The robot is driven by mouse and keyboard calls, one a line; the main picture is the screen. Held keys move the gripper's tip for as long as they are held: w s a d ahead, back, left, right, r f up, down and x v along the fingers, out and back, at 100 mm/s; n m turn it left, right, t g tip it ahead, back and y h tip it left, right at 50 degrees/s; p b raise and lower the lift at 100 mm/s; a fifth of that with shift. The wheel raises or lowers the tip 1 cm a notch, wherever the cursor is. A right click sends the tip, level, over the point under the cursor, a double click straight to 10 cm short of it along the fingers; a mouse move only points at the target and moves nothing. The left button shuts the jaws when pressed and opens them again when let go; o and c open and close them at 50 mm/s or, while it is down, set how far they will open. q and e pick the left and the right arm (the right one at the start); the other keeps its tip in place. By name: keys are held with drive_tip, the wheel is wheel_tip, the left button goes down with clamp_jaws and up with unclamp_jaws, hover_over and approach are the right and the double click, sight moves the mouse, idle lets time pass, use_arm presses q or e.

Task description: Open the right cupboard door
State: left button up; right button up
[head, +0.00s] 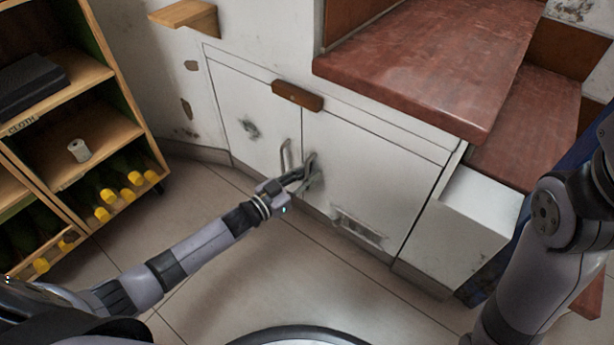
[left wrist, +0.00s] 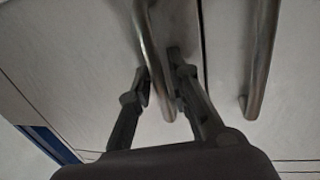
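The white cupboard has a left door (head: 251,119) and a right door (head: 370,180), both flush with the front. The left door's bar handle (head: 286,157) is bare. My left gripper (head: 308,172) is at the right door's handle, partly hiding it in the head view. In the left wrist view, which looks inverted, my left gripper (left wrist: 158,72) has its fingers apart, with the right door's curved metal handle (left wrist: 153,45) between them; firm contact on both sides does not show. The left door's handle (left wrist: 262,60) stands beyond the door seam. My right gripper is out of view.
A wooden shelf unit (head: 110,70) with yellow-capped bottles stands at the left. Red-brown stair treads (head: 440,60) overhang the cupboard at the upper right. A white box-like front (head: 465,230) juts out right of the right door. Tiled floor (head: 290,280) before the doors is clear.

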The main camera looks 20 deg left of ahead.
use_arm(q)
drive_tip(key=shift+c, duration=0.4)
clamp_jaws()
